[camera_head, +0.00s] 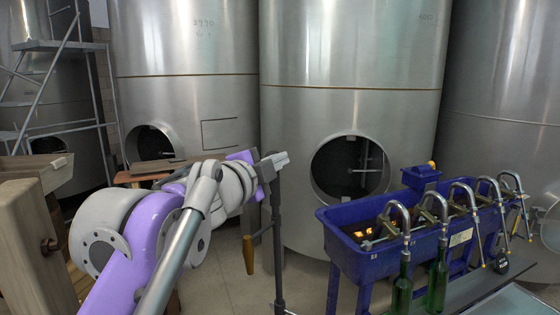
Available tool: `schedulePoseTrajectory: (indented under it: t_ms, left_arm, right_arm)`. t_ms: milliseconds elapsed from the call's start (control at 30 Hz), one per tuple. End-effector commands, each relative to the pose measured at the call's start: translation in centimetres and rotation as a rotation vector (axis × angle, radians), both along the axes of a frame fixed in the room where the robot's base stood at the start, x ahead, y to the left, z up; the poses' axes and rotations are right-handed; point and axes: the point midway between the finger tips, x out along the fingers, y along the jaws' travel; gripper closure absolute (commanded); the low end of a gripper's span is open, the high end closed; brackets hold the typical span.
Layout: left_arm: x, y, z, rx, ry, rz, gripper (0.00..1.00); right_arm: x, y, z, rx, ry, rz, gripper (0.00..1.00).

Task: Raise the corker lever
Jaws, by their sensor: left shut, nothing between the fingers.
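My left gripper (279,160), on my purple and white arm, is shut and empty at mid-picture. It overlaps the top of a dark upright post (278,240), which I take to be the corker; I cannot tell if they touch. A short dark arm runs left and down from the post, and an orange-brown handle (249,255) hangs near its end. It looks like the corker lever, lowered, below and left of my left gripper. The post's top is partly hidden behind the gripper. My right gripper is out of view.
A blue filling trough (351,262) with curved metal spouts stands right, with green bottles (437,281) under it. Large steel tanks (350,110) fill the back. A wooden post (32,250) stands close at left. Some floor shows clear around the dark post.

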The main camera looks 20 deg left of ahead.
Motion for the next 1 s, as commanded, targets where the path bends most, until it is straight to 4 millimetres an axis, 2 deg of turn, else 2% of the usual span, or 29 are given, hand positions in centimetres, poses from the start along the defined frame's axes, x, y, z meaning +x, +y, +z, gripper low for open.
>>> schedulePoseTrajectory:
  t_ms: [167, 333, 500, 600, 733, 1000]
  left_arm:
    - [0.6, 1.5, 0.0, -0.024, 0.003, 0.006, 1.0]
    - [1.9, 5.7, -0.3, -0.094, 0.025, 0.01, 1.0]
    - [3.2, 10.1, -0.7, -0.179, 0.054, 0.008, 1.0]
    - [3.7, 11.8, -1.0, -0.215, 0.065, 0.005, 1.0]
    - [4.0, 12.9, -1.3, -0.237, 0.074, 0.004, 1.0]
    - [4.0, 13.2, -1.5, -0.24, 0.075, 0.009, 1.0]
  right_arm:
    - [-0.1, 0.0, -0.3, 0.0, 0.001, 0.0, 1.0]
    - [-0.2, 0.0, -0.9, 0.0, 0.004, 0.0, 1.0]
    - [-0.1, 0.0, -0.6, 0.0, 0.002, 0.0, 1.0]
    - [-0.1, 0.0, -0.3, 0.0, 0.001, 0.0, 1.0]
    - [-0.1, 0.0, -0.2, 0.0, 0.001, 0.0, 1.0]
    - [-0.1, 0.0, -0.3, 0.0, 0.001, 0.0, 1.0]
